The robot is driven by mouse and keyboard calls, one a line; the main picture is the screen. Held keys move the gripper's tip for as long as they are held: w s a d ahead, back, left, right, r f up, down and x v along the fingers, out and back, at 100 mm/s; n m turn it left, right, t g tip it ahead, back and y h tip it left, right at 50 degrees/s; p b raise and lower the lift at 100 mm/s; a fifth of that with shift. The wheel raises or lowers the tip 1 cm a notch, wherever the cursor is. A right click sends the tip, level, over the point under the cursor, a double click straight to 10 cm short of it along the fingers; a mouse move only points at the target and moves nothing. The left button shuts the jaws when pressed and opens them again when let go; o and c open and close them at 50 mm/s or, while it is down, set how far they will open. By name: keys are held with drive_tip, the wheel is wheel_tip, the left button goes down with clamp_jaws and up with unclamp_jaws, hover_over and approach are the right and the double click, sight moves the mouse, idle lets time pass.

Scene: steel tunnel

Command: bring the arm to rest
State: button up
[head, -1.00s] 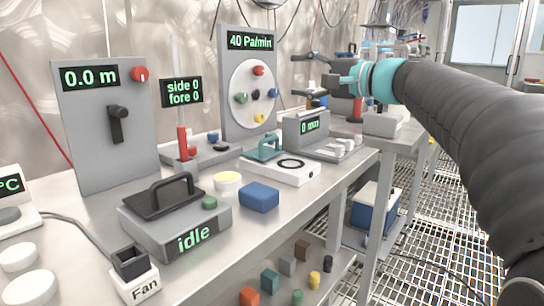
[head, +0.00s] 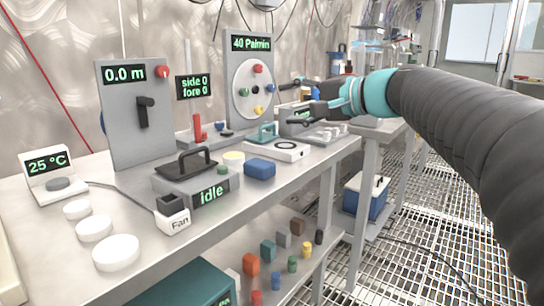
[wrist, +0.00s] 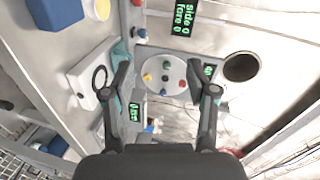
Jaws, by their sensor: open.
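My gripper (head: 291,104) reaches in from the right on my dark, sleeved arm with a teal band. Its two fingers are spread, with nothing between them. In the head view it hangs above the bench, in front of part of the grey box with a green display (head: 298,116). In the wrist view the open fingers (wrist: 158,74) frame the round white dial plate with coloured knobs (wrist: 163,88). No finger is seen clearly touching anything.
The steel bench (head: 130,262) carries an Idle-marked box with a handled lid (head: 185,165), a blue block (head: 260,168), a Fan switch (head: 172,216) and white discs (head: 117,253). Coloured blocks lie on the shelf below.

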drive_tip(key=s+d+f+n+g+h+p, duration=0.1)
drive_tip(key=s+d+f+n+h, duration=0.1)
drive_tip(key=s+f, duration=0.7)
drive_tip(key=s+d+f+n+g+h+p, duration=0.2)
drive_tip(key=s+d+f+h, duration=0.3)
drive_tip(key=s+f, duration=0.4)
drive_tip(key=s+d+f+n+g+h+p, duration=0.1)
drive_tip(key=s+d+f+h, duration=0.3)
drive_tip(key=s+f, duration=0.5)
drive_tip(key=shift+d+f+n+h+p, duration=0.15)
drive_tip(key=shift+f+n+h+p, duration=0.35)
drive_tip(key=shift+n+h, duration=0.15)
